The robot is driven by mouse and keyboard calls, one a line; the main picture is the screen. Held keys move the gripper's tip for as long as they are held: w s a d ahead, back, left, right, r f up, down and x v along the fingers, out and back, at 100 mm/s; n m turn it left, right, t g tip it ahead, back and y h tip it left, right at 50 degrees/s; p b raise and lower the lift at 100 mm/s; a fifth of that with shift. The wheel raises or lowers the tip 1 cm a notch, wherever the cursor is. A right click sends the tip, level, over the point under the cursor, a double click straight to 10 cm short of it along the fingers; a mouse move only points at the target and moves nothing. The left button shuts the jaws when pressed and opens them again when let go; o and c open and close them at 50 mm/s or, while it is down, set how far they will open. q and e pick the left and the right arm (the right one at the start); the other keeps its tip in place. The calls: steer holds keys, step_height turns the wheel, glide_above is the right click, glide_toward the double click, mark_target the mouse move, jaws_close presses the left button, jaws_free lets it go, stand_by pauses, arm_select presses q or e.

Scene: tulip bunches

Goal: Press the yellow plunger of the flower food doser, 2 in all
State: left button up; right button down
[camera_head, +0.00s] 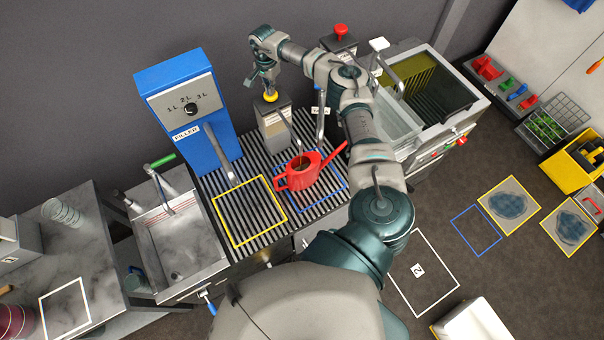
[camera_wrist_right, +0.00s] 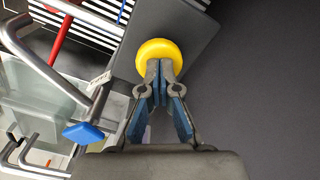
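The flower food doser (camera_head: 272,122) is a grey box with a yellow plunger (camera_head: 270,96) on top, standing on the slatted rack. My right gripper (camera_head: 268,84) points down just above the plunger. In the right wrist view the fingertips (camera_wrist_right: 160,66) are together and overlap the round yellow plunger (camera_wrist_right: 158,50); they seem to touch it or hover very close, and I cannot tell which. No object shows between the fingers. A red watering can (camera_head: 302,172) stands on the rack in the blue outline, below the doser's spout. My left gripper is not seen.
A blue filler column (camera_head: 190,105) stands left of the doser. Other dispensers with red (camera_head: 341,30) and white (camera_head: 379,44) tops stand to the right, near a deep sink (camera_head: 440,90). The yellow-outlined rack spot (camera_head: 250,212) is empty.

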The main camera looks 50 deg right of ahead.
step_height(320, 180, up, 8)
steer(key=p, duration=0.5)
steer(key=shift+f+p, duration=0.2)
steer(key=shift+p, duration=0.1)
steer(key=shift+f, duration=0.1)
stand_by(0.6)
